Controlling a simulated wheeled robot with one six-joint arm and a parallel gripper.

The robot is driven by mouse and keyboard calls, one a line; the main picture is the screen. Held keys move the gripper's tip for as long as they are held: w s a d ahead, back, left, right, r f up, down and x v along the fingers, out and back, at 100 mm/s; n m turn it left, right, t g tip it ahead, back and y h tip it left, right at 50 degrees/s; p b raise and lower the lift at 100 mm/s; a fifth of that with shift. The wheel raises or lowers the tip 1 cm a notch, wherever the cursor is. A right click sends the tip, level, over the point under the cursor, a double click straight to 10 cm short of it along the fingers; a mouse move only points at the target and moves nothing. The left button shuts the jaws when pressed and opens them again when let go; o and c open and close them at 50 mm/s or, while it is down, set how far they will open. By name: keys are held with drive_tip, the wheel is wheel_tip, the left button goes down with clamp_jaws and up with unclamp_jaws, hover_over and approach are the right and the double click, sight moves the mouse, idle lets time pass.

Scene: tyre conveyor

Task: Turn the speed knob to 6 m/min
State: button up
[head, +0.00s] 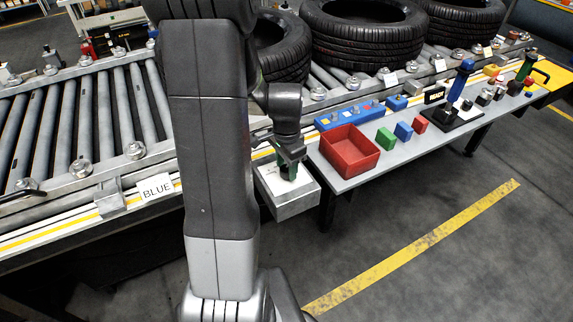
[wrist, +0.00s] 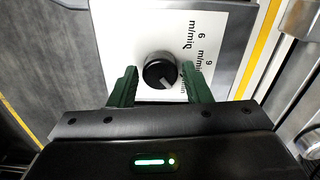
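The speed knob (wrist: 158,70) is round and black with a light pointer line, on a white label plate (wrist: 120,30) with printed speeds. In the wrist view the pointer slants to the lower right. The "6" label (wrist: 200,36) is up and right of the knob; a "9" label (wrist: 208,62) lies below it, and a further label is partly hidden by the right finger. My gripper (wrist: 159,67) is open, its green fingers on either side of the knob with gaps showing. In the head view my gripper (head: 290,172) is over the grey control box (head: 292,206), hiding the knob.
Behind is the roller conveyor (head: 85,120) with tyres (head: 365,35). Floor in front is clear.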

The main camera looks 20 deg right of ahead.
drive_tip(key=c, duration=0.6)
drive_tip(key=shift+c, duration=0.2)
drive_tip(key=n, duration=0.4)
drive_tip(key=n+b, duration=0.1)
drive_tip(key=n, duration=0.3)
drive_tip(key=shift+n, duration=0.3)
drive_tip(key=n, duration=1.1)
drive_tip(key=shift+n, duration=0.3)
